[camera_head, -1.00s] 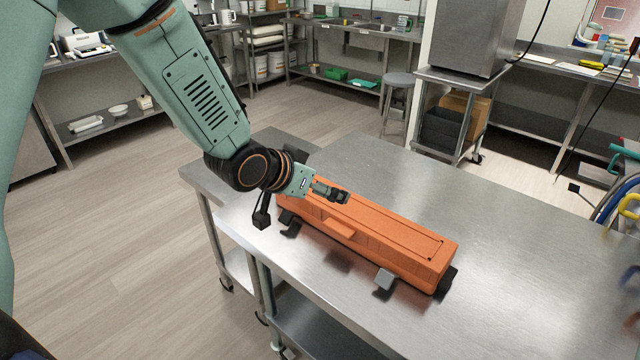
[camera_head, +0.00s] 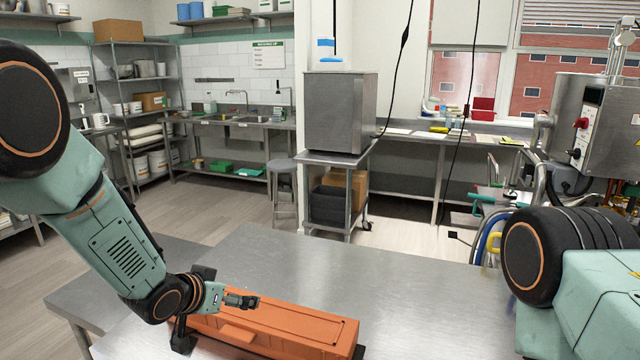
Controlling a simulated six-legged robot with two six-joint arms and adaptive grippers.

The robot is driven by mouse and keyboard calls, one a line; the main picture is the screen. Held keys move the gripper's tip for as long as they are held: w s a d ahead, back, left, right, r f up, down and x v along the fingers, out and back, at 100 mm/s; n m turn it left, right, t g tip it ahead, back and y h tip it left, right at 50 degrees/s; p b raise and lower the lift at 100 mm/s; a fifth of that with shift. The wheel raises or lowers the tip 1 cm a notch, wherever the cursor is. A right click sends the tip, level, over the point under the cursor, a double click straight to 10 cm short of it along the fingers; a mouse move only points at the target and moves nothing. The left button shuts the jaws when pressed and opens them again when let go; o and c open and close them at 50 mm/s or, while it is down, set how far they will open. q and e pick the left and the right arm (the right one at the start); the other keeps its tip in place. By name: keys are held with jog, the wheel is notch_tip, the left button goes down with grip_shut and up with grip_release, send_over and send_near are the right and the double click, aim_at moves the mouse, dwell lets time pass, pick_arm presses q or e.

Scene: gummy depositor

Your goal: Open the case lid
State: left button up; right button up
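A long orange case (camera_head: 290,329) lies on the steel table, with its lid down as far as I can see. Its lower front side is cut off by the bottom edge of the view. A dark latch (camera_head: 183,336) shows at its left end. My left gripper (camera_head: 254,301) is above the left part of the case and points right along it. Its fingers look close together, but they are too small to tell whether they are open or shut. My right arm shows at the right edge, and its gripper is out of view.
The steel table (camera_head: 420,290) is clear behind and to the right of the case. A stool (camera_head: 283,180) and a steel cart (camera_head: 338,185) stand behind it. A machine with a control panel (camera_head: 590,120) stands at the right.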

aim_at(242, 322)
pick_arm(q)
jog(key=shift+x, duration=1.8)
jog(key=shift+s+r, duration=0.1)
